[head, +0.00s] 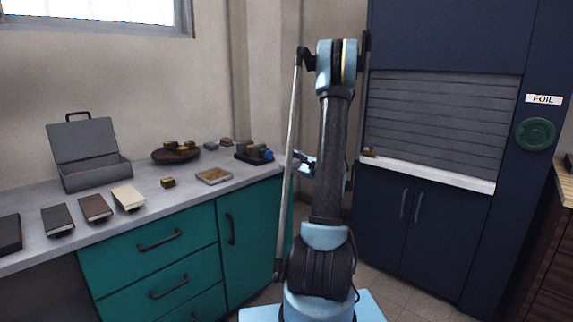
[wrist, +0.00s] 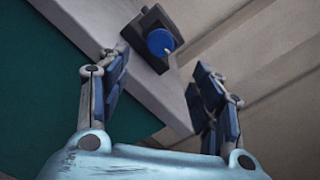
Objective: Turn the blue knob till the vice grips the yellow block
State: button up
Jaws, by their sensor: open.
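The dark vice (head: 250,153) stands at the right end of the grey counter, with its blue knob (head: 268,155) facing right. In the wrist view the round blue knob (wrist: 159,42) shows on the dark vice body (wrist: 148,20), ahead of my gripper (wrist: 160,72). The two fingers are spread wide and empty, with the knob beyond the gap between their tips and apart from both. In the head view my gripper (head: 303,161) is right of the vice, partly hidden by my arm. A small yellowish-brown patch shows at the vice; I cannot tell if it is the yellow block.
The counter also holds an open grey toolbox (head: 95,178), a brown bowl with yellowish pieces (head: 176,155), a small yellowish block (head: 168,183), a shallow tray (head: 214,176) and several flat cases. A dark blue cabinet (head: 435,225) stands right of my arm.

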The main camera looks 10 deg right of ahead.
jog(key=n, duration=2.5)
send_near(271, 156)
jog(key=x, duration=0.9)
jog(key=shift+w+a, duration=0.15)
jog(key=shift+a, duration=0.2)
jog(key=c, duration=1.1)
